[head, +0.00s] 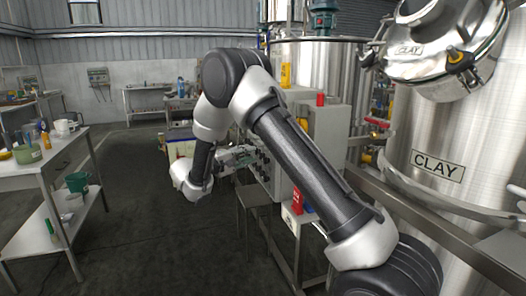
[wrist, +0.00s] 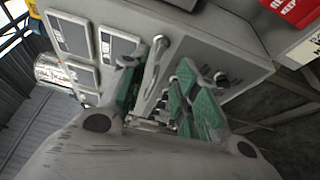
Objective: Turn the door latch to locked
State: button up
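The grey control cabinet (head: 325,125) stands right of centre in the head view, and its panel face (wrist: 205,50) fills the upper wrist view. A slim metal lever (wrist: 155,68) on that face looks like the door latch. It appears between my fingers, its lower end partly hidden by the gripper. I cannot tell whether it touches a finger. My gripper (wrist: 158,72) is open, with green pads on both fingers, tilted towards the panel. In the head view my gripper (head: 238,157) is small, at the cabinet's left side.
Framed rectangular panels (wrist: 75,35) lie left of the lever. A red sign (wrist: 296,8) is at the upper right. Steel clay tanks (head: 440,130) stand right. A workbench (head: 45,165) stands left, with open floor (head: 150,230) between.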

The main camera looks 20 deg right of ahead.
jog(key=x, duration=0.8)
jog(key=shift+s+m, duration=0.15)
jog(key=shift+m, duration=0.15)
grip_shut()
